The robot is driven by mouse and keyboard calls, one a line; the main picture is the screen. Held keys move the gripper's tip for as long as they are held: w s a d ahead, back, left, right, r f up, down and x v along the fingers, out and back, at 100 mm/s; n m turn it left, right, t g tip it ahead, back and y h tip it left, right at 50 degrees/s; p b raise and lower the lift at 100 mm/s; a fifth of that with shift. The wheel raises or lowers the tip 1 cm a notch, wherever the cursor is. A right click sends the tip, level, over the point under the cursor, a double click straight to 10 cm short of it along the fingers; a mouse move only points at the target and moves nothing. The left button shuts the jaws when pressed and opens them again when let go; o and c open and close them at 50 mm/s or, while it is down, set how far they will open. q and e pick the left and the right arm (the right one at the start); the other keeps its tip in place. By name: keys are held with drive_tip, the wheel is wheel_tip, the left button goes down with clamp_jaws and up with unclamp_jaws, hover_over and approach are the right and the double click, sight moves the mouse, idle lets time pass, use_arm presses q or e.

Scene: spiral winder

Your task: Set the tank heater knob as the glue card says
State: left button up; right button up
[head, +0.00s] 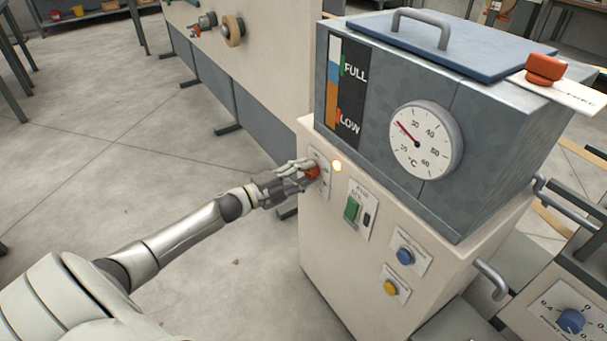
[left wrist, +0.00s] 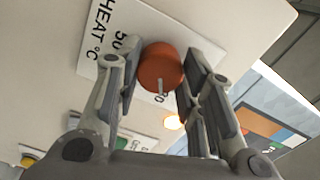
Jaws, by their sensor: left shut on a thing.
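The orange-red heater knob (head: 312,172) is on the upper left of the cream cabinet front. My left gripper (head: 306,170) is shut on it; in the left wrist view the fingers (left wrist: 158,85) stand on both sides of the knob (left wrist: 160,66). The knob's white pointer line faces down in that view. Its dial plate (left wrist: 103,40) reads HEAT °C, with 50 legible and other numbers partly hidden. A white card (head: 568,96) lies on the tank top under a red object; its print is too small to read. My right gripper is out of view.
The tank's round thermometer (head: 425,140) has its red needle near or below 30. An orange lamp (head: 337,167) glows beside the knob. Below are a green switch (head: 351,209), a blue button (head: 404,256) and a yellow button (head: 390,287).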

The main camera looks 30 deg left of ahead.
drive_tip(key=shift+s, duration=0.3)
use_arm(q)
drive_tip(key=o, duration=1)
drive_tip(key=shift+o, duration=0.2)
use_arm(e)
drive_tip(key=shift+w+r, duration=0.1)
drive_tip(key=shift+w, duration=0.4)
use_arm(q)
drive_tip(key=shift+s, duration=0.15)
drive_tip(key=shift+s+a+f, duration=0.1)
drive_tip(key=shift+s+a, duration=0.05)
drive_tip(key=shift+s, duration=0.1)
drive_tip(key=v, duration=1.1)
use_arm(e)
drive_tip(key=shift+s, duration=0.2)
